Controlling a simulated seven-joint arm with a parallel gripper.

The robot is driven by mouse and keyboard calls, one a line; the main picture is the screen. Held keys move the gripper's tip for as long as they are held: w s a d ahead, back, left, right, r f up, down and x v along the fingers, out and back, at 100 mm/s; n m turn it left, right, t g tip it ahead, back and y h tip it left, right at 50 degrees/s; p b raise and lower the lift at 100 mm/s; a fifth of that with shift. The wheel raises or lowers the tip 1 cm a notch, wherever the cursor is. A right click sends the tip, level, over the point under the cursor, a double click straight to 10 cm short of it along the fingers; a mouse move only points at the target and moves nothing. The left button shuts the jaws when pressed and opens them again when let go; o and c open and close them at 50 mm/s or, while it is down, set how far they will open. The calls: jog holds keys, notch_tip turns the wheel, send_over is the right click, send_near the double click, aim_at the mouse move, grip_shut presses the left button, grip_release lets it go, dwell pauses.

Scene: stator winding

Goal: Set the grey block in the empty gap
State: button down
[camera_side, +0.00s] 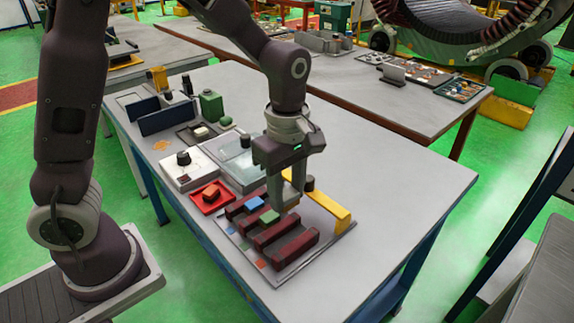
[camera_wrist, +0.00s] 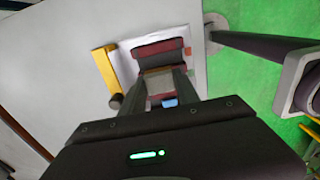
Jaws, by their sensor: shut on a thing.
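The rack of dark red bars (camera_side: 295,248) lies on the table, and it shows below my gripper in the wrist view (camera_wrist: 157,47). A blue block (camera_side: 253,202) and a green block (camera_side: 269,216) sit among the bars. My gripper (camera_side: 291,197) points down over the rack's far side. It is shut on a greyish block (camera_wrist: 158,83), seen between the fingers in the wrist view. In the side view the fingers mostly hide this block. The blue block (camera_wrist: 169,102) shows just past the fingers. I cannot tell how high the held block is above the rack.
A yellow bar (camera_side: 322,203) and a dark cylinder (camera_side: 309,183) stand close beside my gripper. A red tray (camera_side: 203,206) with an orange block (camera_side: 211,192) lies to the left. A white box with a black knob (camera_side: 184,158) stands behind it. The table's right side is clear.

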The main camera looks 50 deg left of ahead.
send_over(287, 240)
notch_tip(287, 240, down, 8)
jog(key=shift+f, duration=0.1)
dwell(0.3)
dwell(0.7)
jog(key=shift+f, duration=0.5)
jog(key=shift+f, duration=0.1)
jog(key=shift+f, duration=0.35)
jog(key=shift+f, duration=0.3)
dwell(0.4)
jog(key=c, duration=0.6)
grip_release()
